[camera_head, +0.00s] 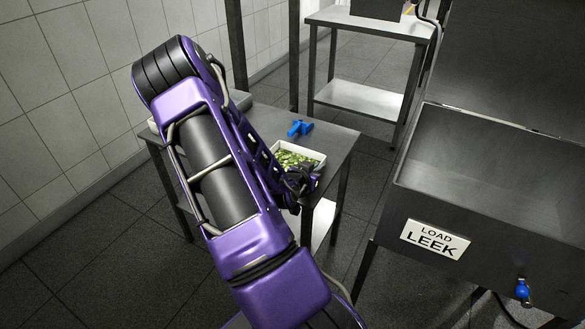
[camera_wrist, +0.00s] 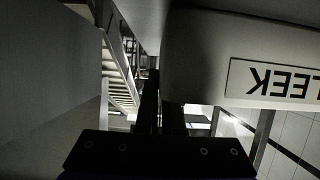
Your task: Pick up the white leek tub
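The white leek tub (camera_head: 314,164) sits on the metal table, filled with chopped green pieces. My arm crosses in front of it and hides its left and near parts. My gripper (camera_head: 303,184) is at the tub's near right side in the head view; I cannot tell whether it touches the tub. In the wrist view, the dark fingers of my gripper (camera_wrist: 161,112) show close together with a thin gap. The tub is not clearly seen there, and the grip is too dark to judge.
A blue object (camera_head: 299,128) lies behind the tub on the metal table (camera_head: 338,140). A metal hopper (camera_head: 480,190) with a "LOAD LEEK" sign (camera_head: 434,238) stands right; the sign is inverted in the wrist view (camera_wrist: 280,80). Another table (camera_head: 360,22) stands behind. Floor is clear between.

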